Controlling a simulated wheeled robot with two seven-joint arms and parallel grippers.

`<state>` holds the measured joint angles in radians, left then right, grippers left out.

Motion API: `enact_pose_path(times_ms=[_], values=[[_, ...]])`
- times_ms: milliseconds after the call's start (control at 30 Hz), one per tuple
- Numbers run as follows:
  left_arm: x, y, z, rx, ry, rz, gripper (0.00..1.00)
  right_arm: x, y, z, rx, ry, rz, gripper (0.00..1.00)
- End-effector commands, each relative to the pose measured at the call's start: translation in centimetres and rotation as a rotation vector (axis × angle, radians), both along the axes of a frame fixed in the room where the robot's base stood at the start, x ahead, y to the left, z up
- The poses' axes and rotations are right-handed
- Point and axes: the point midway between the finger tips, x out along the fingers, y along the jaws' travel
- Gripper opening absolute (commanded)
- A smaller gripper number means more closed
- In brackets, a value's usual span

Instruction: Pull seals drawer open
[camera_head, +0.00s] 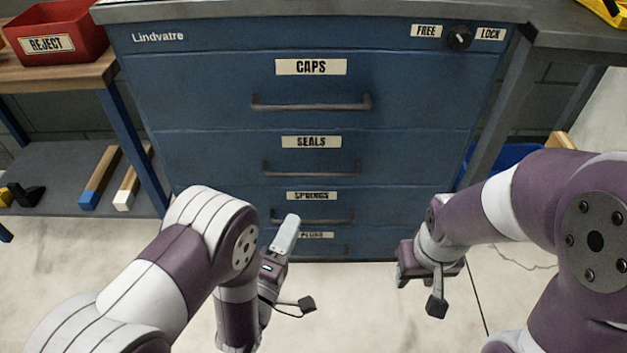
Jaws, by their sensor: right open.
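The blue cabinet (210,92) stands in front of me with labelled drawers, all closed flush. The seals drawer (225,152) is the second from the top, with its label (311,142) above a dark bar handle (311,172). My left gripper (284,240) is in front of the lower drawers, below the seals handle in the picture and apart from it; its jaws cannot be made out clearly. My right gripper (425,275) is open and empty, low at the cabinet's right side, away from the seals handle.
A dark lock knob (459,38) sits between FREE and LOCK labels at the cabinet's top right. A red reject bin (58,32) stands on the left bench. A blue bin (510,158) is at right. The floor before the cabinet is clear.

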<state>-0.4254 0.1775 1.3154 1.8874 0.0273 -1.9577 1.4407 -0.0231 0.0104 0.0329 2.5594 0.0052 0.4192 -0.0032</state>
Motion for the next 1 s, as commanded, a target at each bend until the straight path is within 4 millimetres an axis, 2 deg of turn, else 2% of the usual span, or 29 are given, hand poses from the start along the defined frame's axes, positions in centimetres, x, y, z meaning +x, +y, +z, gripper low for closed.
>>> enact_pose_path(times_ms=[33, 167, 400, 600, 733, 967, 1000], values=[[0.0, 0.0, 0.6, -0.044, -0.013, -0.005, 0.40, 0.0, 0.0, -0.1, 0.000, 0.001, 0.000, 0.43], [1.4, -0.6, 0.7, -0.074, -0.006, -0.010, 0.40, 0.0, 0.0, -0.8, 0.000, 0.001, 0.000, 0.43], [7.0, -2.9, 1.5, -0.072, -0.007, -0.009, 0.40, 0.0, 0.0, -3.1, 0.000, 0.002, 0.000, 0.43], [10.4, -4.3, 2.3, -0.069, -0.004, -0.009, 0.40, -0.1, 0.0, -4.3, 0.000, 0.002, 0.000, 0.43], [11.3, -4.7, 2.6, -0.068, -0.001, -0.009, 0.40, 0.0, 0.0, -4.5, 0.000, 0.002, 0.000, 0.43], [11.5, -4.8, 2.8, -0.067, 0.000, -0.009, 0.40, 0.0, 0.0, -4.4, 0.000, 0.001, 0.000, 0.43], [11.5, -4.8, 2.8, -0.067, 0.000, -0.009, 0.36, 0.0, 0.0, -4.4, 0.000, 0.001, 0.000, 0.43]])
